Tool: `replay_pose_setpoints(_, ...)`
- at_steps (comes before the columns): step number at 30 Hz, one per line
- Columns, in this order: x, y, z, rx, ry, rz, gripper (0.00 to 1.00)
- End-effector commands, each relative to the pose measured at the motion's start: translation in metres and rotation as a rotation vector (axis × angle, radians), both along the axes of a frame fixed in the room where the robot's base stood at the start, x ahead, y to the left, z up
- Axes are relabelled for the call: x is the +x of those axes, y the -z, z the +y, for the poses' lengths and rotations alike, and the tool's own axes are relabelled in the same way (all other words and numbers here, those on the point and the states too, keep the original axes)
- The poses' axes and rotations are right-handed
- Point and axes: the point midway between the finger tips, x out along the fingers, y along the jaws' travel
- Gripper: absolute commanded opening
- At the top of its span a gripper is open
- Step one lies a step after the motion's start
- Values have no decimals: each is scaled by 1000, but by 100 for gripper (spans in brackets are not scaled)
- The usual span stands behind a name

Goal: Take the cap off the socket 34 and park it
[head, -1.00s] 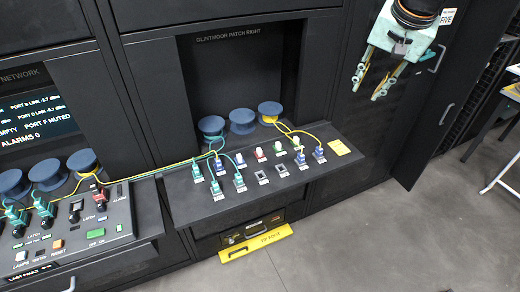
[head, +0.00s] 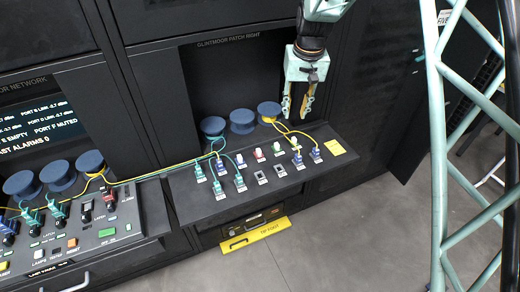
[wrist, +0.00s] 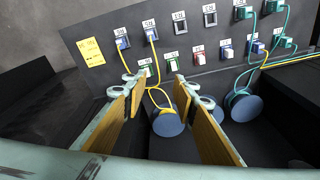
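The patch panel shelf (head: 225,205) carries two rows of sockets with small labels I cannot read, so I cannot tell which is socket 34. Its capped sockets show a white cap (head: 240,159), a red cap (head: 259,154), a green cap (head: 277,148) and another white cap (head: 294,141). In the wrist view the green cap (wrist: 172,57) and a white cap (wrist: 145,68) lie just beyond my fingertips, with the red cap (wrist: 199,57) to the right. My gripper (head: 295,112) is open and empty, pointing down above the shelf's back right part. Its fingers also show in the wrist view (wrist: 158,84).
Blue spools (head: 242,121) stand along the shelf's back, one (wrist: 168,121) near my fingers. Yellow cables run to blue plugs (head: 316,155); teal plugs (head: 240,182) stand left. Two empty sockets (head: 262,177) are in front. A yellow card (head: 335,147) lies at right.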

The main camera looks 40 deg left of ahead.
Motion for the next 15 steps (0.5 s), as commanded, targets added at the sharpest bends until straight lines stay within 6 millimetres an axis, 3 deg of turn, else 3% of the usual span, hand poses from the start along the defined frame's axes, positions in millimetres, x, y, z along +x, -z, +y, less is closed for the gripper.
replay_pose_setpoints(3,-13,17,26,-27,-73,14,26)
replay_pose_setpoints(15,-61,79,93,-111,-301,57,26)
